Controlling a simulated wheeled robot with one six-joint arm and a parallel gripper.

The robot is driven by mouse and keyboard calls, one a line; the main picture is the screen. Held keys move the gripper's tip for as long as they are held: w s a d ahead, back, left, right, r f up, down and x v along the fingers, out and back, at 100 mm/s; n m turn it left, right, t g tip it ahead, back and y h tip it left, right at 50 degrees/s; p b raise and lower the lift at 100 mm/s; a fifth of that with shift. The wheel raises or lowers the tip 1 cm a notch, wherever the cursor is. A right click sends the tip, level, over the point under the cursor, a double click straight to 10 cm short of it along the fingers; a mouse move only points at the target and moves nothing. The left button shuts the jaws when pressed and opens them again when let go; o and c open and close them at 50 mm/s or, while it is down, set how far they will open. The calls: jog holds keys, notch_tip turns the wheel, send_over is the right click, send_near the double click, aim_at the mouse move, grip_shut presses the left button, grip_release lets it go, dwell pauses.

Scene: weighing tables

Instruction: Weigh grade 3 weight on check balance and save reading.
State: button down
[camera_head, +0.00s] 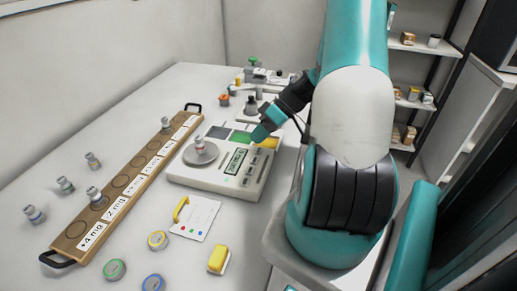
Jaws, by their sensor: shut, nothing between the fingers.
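The white balance (210,183) stands in the middle of the table with its greenish display (236,160) lit; the digits are too small to read. A small bottle-shaped weight with a reddish band (199,145) stands upright on the round pan (199,157). I cannot read its grade. My gripper (259,138) is shut and empty, reaching down at the balance's back right, close to its button side. I cannot tell whether it touches a button. Other similar weights stand on the long wooden tray (125,188), such as one near its front (95,196) and one near its back (165,124).
Several weights stand left of the tray (65,185). Small items (252,75) crowd the table's far end.

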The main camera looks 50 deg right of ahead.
aim_at(259, 149)
notch_tip(259, 149, up, 4)
jog(key=p, duration=0.3)
jog(key=shift+r, duration=0.2)
dwell(0.6)
jog(key=w+a+r+n+g+h, duration=0.1)
jog(key=w+a+r+g, duration=0.1)
jog(key=a+r, duration=0.5)
jog(key=w+a+r+n+g, duration=0.1)
jog(key=a+r+n+g, duration=0.1)
jog(key=a, duration=0.8)
jog(key=s+a+r+n+h, duration=0.1)
jog(key=s+a+r, duration=0.3)
jog(key=s+a, duration=0.2)
jog(key=s+a+r+g+h, duration=0.1)
jog(key=s+a+r, duration=0.3)
jog(key=s+a, duration=0.3)
jog(key=a, duration=0.4)
jog(key=shift+s+n, duration=0.3)
jog(key=shift+n, duration=0.1)
